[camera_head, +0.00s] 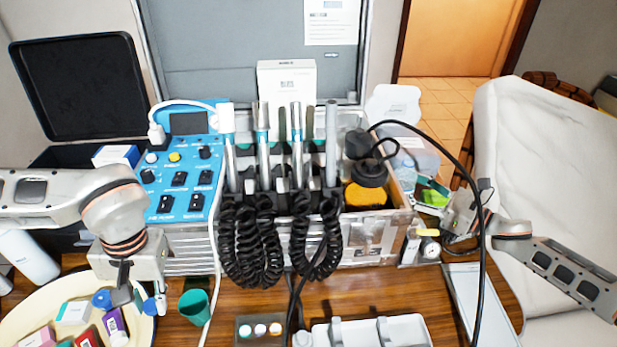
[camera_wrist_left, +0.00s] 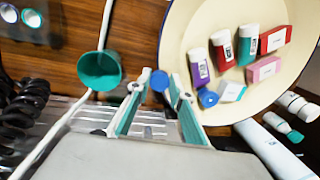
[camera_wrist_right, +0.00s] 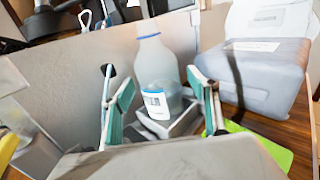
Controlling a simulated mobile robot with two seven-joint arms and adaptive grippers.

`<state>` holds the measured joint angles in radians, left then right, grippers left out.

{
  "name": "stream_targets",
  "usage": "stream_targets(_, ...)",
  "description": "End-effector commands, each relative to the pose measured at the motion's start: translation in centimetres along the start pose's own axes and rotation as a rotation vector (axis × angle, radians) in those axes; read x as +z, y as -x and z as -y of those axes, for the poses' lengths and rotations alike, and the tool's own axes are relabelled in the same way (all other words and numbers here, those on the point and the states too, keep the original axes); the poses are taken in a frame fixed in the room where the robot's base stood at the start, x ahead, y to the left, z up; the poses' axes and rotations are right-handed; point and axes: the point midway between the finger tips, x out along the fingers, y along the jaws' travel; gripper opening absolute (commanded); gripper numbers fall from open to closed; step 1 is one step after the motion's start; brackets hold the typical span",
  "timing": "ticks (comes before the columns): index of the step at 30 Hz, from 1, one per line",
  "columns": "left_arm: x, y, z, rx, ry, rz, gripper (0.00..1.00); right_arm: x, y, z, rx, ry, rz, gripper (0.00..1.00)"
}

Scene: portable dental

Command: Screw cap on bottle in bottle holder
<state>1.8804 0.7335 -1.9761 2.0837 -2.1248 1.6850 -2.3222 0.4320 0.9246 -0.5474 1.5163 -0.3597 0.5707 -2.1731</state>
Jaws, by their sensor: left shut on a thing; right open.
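The bottle is not clear in the head view.
The bowl holds several small boxes, bottles and another blue cap (camera_wrist_left: 208,98). A green cup (camera_head: 194,306) stands right of my left gripper. A dental unit (camera_head: 380,240) with coiled black cords fills the middle. A clear container (camera_wrist_right: 262,75) is beside the bottle.

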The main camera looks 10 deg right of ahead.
Motion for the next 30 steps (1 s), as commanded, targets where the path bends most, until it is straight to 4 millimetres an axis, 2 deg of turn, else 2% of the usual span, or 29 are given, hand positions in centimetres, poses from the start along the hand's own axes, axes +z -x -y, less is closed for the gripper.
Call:
stream_targets(5,-0.02,0.12,0.01,0.000,0.000,-0.002,0.13,0.17,-1.40,0.02,0.000,0.002,0.001,0.59)
stream_targets(16,-0.02,0.11,0.01,0.000,0.000,-0.002,0.13,0.10,-1.47,0.00,0.000,0.001,0.000,0.59)
stream_targets(21,-0.02,0.11,0.01,0.000,0.000,-0.002,0.13,0.10,-1.46,0.00,0.000,0.001,0.000,0.15)
stream_targets(22,-0.02,0.11,0.01,0.000,0.000,-0.002,0.13,0.10,-1.46,0.00,0.000,0.001,0.000,0.12)
stream_targets(30,-0.02,0.13,0.01,0.000,0.000,-0.002,0.13,0.23,-1.47,0.02,0.000,0.001,0.001,0.12)
